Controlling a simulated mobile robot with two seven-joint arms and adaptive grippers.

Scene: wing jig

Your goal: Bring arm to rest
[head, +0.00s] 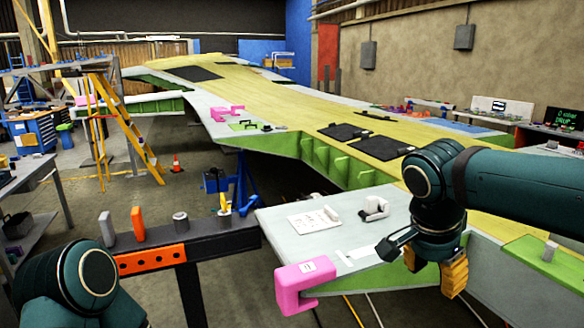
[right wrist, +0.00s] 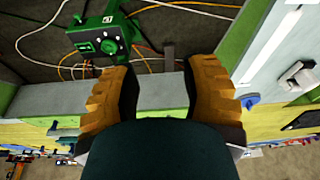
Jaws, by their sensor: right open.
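My right arm (head: 500,180) reaches in from the right in the head view, dark teal. Its gripper (head: 453,276) hangs with ribbed orange fingers pointing down, over the right edge of the pale wing panel. In the right wrist view the two fingers stand wide apart and the gripper (right wrist: 158,85) is open, with nothing between them. My left arm (head: 75,280) shows only as a teal rounded link at the lower left; its gripper is out of the picture.
A pink clamp (head: 300,285) grips the front edge of the wing panel (head: 300,235). A white clamp (head: 375,208) and a paper sheet lie on it. A dark beam (head: 165,243) stands left. A green device (right wrist: 105,40) and loose cables lie on the floor below.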

